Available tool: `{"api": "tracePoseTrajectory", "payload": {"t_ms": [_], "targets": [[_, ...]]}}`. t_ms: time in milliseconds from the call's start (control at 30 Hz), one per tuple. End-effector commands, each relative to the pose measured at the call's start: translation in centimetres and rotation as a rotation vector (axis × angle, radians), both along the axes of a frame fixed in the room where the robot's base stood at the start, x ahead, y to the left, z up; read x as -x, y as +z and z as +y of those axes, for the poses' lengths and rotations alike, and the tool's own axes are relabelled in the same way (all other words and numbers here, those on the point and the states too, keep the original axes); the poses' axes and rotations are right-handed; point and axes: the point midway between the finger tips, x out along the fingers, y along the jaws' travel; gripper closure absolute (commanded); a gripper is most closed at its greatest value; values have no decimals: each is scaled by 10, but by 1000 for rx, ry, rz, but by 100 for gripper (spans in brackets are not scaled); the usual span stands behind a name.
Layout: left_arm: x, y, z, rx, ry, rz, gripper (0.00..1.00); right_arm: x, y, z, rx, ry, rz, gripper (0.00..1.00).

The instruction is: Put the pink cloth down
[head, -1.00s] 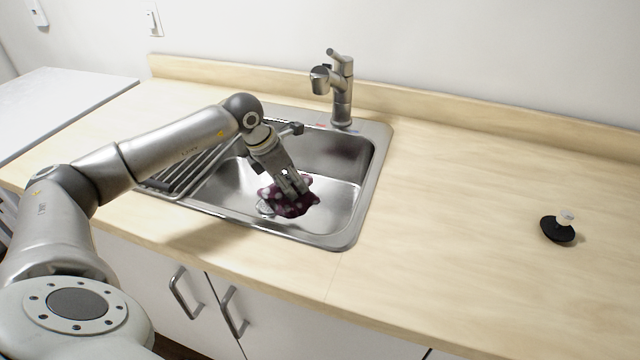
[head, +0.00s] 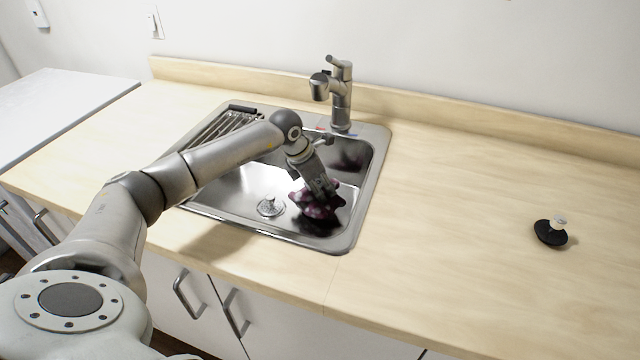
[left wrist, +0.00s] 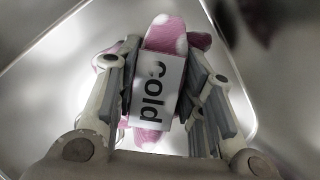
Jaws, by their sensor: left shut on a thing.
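The pink cloth (head: 316,203) is crumpled, dark pink with pale spots, and is held in the right part of the sink basin. My left gripper (head: 324,193) points down into the basin and is shut on it. In the left wrist view the cloth (left wrist: 165,35) is pink with white patches, and a white label reading "cold" (left wrist: 157,90) lies between the fingers of my left gripper (left wrist: 160,85). I cannot tell whether the cloth touches the basin floor. My right gripper is not in view.
The steel sink (head: 362,205) has a drain (head: 270,206) left of the cloth and a rack (head: 222,130) at its left. A faucet (head: 341,95) stands behind it. A black stopper (head: 550,232) lies on the wooden counter (head: 450,220), which is otherwise clear at right.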

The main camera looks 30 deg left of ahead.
Motion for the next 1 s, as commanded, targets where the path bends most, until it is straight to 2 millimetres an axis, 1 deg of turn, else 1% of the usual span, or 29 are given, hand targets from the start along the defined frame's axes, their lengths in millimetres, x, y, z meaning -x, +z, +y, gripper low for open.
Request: {"api": "tracePoseTrajectory", "payload": {"t_ms": [167,533,633,667,800,833,1000], "targets": [[0,-1,0,0,0,0,100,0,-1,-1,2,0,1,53],[0,-13,0,0,0,-1,100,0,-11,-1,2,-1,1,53],[0,-12,0,0,0,-1,100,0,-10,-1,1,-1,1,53],[0,-12,0,0,0,0,62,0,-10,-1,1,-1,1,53],[0,-12,0,0,0,0,44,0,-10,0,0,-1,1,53],[0,-12,0,0,0,0,42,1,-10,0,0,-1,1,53],[0,-12,0,0,0,0,42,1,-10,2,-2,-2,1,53]]}}
